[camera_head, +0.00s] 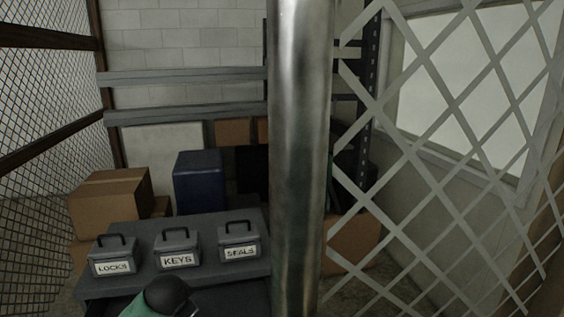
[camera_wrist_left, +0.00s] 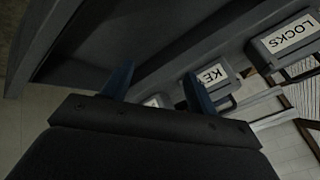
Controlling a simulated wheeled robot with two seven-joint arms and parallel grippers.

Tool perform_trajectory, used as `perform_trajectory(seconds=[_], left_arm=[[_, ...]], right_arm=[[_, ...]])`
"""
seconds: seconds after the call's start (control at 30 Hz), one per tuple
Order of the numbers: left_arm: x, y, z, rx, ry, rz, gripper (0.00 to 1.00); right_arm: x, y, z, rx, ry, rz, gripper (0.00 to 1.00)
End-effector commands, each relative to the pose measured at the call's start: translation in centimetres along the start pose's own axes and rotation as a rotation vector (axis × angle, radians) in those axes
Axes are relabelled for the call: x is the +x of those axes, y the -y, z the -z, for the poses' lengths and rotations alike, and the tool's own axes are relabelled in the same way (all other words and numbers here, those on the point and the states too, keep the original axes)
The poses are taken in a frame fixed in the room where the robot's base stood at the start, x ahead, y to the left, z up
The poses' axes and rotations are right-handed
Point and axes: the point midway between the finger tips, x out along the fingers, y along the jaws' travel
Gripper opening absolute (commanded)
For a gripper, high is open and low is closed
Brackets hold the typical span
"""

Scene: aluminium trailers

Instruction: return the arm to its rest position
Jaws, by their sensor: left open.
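My left gripper (camera_wrist_left: 158,82) shows in the left wrist view, its two dark blue fingers apart and nothing between them. A grey box labelled LOCKS (camera_head: 113,254) stands at the left of a grey table (camera_head: 150,229) in the head view. A grey box labelled KEYS (camera_head: 177,236) and one labelled SEALS (camera_head: 239,228) stand to its right. The LOCKS box (camera_wrist_left: 267,62) and part of the KEYS box (camera_wrist_left: 222,104) also show beyond the fingers in the wrist view. A green and black part of my arm shows at the bottom of the head view. My right gripper is not in view.
A thick metal pole (camera_head: 300,150) stands upright in the middle, hiding what lies behind. A metal lattice (camera_head: 430,160) fills the right side and wire mesh (camera_head: 45,120) the left. Cardboard boxes (camera_head: 108,205) and a dark blue case (camera_head: 199,180) are behind the table.

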Motion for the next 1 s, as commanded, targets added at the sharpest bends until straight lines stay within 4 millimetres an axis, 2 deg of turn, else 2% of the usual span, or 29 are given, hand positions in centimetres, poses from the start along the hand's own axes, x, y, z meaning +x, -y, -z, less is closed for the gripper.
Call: perform_trajectory(seconds=[0.03, 0.1, 0.27, 0.47, 0.77, 1.0], left_arm=[[-0.6, -2.0, -0.5, -0.032, -0.015, -0.014, 0.58], [-1.4, -4.0, -1.2, -0.069, -0.028, -0.025, 0.58], [-2.9, -8.2, -3.3, -0.144, -0.041, -0.058, 0.58], [-4.5, -13.1, -6.9, -0.233, -0.022, -0.115, 0.58], [-6.2, -20.7, -13.2, -0.364, 0.065, -0.24, 0.58], [-6.9, -27.5, -19.1, -0.448, 0.19, -0.35, 0.58]], right_arm=[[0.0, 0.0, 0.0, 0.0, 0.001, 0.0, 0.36], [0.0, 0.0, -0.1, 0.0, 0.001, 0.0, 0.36], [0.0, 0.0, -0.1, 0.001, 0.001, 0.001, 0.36], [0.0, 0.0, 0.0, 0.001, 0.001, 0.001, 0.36], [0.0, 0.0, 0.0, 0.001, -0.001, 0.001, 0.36], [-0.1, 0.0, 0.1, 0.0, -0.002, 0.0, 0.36]])
